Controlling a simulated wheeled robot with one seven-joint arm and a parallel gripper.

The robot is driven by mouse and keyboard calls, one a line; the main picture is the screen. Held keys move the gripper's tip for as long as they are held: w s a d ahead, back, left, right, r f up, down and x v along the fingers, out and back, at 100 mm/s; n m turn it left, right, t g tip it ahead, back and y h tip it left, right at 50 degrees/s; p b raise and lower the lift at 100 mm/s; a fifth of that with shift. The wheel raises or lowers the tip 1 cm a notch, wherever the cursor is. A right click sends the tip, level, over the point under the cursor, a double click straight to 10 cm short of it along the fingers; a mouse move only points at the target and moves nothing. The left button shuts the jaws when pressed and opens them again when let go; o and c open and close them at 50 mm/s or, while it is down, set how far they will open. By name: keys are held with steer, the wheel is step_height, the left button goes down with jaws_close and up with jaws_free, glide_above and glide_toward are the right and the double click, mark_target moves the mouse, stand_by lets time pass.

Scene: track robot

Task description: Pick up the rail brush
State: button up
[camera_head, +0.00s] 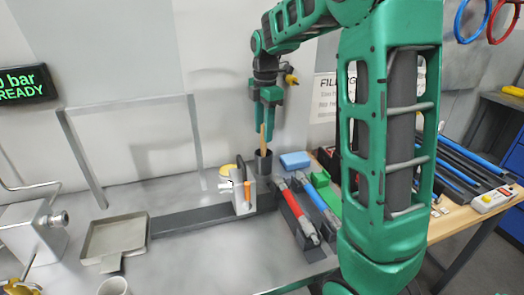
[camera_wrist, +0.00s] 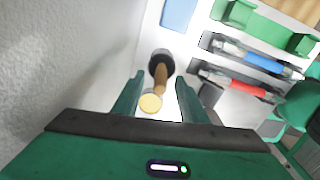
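The rail brush has a wooden handle (camera_head: 263,138) that stands up out of a dark cup (camera_head: 263,164) at the back of the bench. The brush's lower part is hidden in the cup. My gripper (camera_head: 267,130) points down directly over the cup. In the wrist view its fingers (camera_wrist: 160,79) are apart, one on each side of the handle, with visible gaps and no clear contact.
A grey block (camera_head: 243,197) with an orange part stands just in front of the cup. A metal tray (camera_head: 116,240) sits at left. A wall rises behind the cup.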

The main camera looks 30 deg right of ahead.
steer(key=shift+f, duration=0.3)
steer(key=shift+c, duration=0.6)
jaws_close()
steer(key=shift+r, duration=0.1)
